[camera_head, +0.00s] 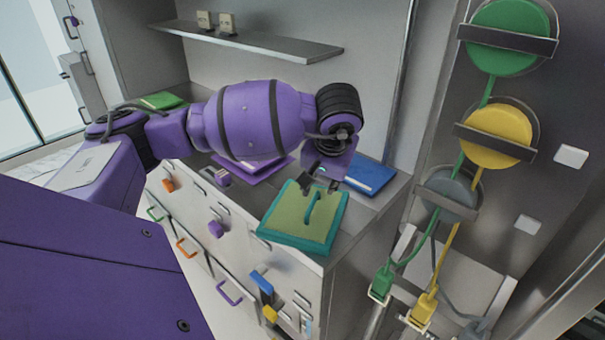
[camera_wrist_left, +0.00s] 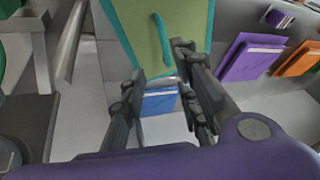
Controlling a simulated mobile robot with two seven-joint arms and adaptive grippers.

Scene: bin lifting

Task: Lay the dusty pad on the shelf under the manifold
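The pad, dull green with a teal border and a teal handle strap (camera_head: 290,222), is at the near corner of the grey counter (camera_head: 352,212); I cannot tell whether it rests there. It also shows in the left wrist view (camera_wrist_left: 135,22). My left gripper (camera_head: 322,184) is over the pad's far edge, fingers pointing down. In the left wrist view its fingers (camera_wrist_left: 159,62) are apart, with the pad's edge near their tips; no clear grip shows. A manifold-like column of green, yellow and grey discs (camera_head: 497,136) with hoses is on the right wall. My right gripper is out of view.
A blue pad (camera_head: 371,176), a purple pad (camera_head: 262,172) and a green pad (camera_head: 161,101) lie on the counter. A wall shelf (camera_head: 262,43) holds two small blocks. Drawers with coloured handles (camera_head: 230,293) are below. A grey ledge (camera_head: 455,265) is behind the hose ends.

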